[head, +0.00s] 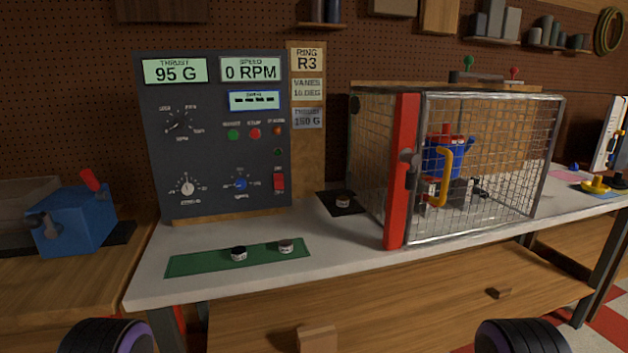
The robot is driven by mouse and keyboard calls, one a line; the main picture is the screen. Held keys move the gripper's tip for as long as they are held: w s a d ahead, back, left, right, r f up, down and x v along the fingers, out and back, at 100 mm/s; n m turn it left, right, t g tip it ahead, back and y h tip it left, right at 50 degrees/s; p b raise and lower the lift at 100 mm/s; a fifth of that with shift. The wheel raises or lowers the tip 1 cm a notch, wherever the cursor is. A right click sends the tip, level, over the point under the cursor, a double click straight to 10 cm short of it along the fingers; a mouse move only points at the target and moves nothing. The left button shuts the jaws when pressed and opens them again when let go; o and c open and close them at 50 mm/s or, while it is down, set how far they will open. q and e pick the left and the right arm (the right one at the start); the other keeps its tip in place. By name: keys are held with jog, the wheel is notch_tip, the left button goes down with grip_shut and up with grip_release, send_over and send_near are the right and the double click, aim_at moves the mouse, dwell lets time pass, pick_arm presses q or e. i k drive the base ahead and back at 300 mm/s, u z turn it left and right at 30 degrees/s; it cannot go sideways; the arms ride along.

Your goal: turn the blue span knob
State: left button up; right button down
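The blue span knob (240,184) is on the lower middle of the dark grey control panel (213,150), with small scale marks around it. Its exact pointer angle is too small to read. The thrust display (174,71) above reads 95 G and the speed display (250,69) reads 0 RPM. A white knob (188,188) sits to the left of the blue knob, and a red switch (279,182) sits to its right. Neither gripper shows in the head view; only dark rounded parts of my arms show at the bottom edge.
A green mat (215,262) with two small dark-topped weights (238,254) lies before the panel. Another weight (343,201) sits on a black pad. A mesh cage (480,170) with a red post stands to the right. A blue box (75,220) stands at left.

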aim_at(241, 183)
jog(key=z, duration=0.5)
jog(key=k, duration=0.6)
jog(key=z, duration=0.9)
jog(key=i, duration=0.85)
jog(key=u, duration=0.75)
jog(key=i, duration=0.6)
jog(key=u, duration=0.7)
